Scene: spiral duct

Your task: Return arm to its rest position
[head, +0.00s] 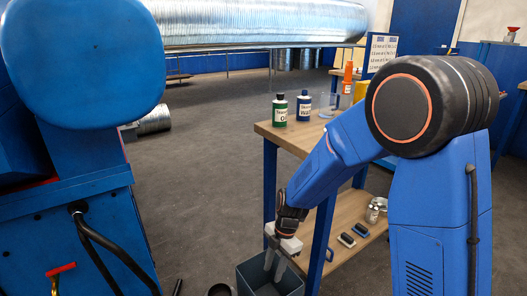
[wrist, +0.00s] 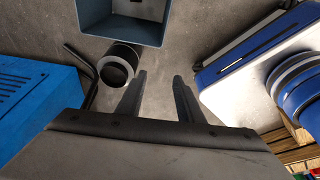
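My gripper (head: 275,268) hangs low beside the wooden workbench, with my blue arm bent down from the right. It points downward and appears just over or in front of a grey-blue bin (head: 291,284) in the head view. In the wrist view my gripper (wrist: 160,78) has its two dark fingers spread apart, with only grey floor between them. The bin also shows at the top of the wrist view (wrist: 120,30), ahead of the fingertips. What I see of its inside looks empty. I see nothing held.
The workbench (head: 264,130) carries a green bottle (head: 280,110) and a dark blue bottle (head: 304,106); its lower shelf holds small items. A blue machine (head: 95,215) fills the left. Open floor lies between.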

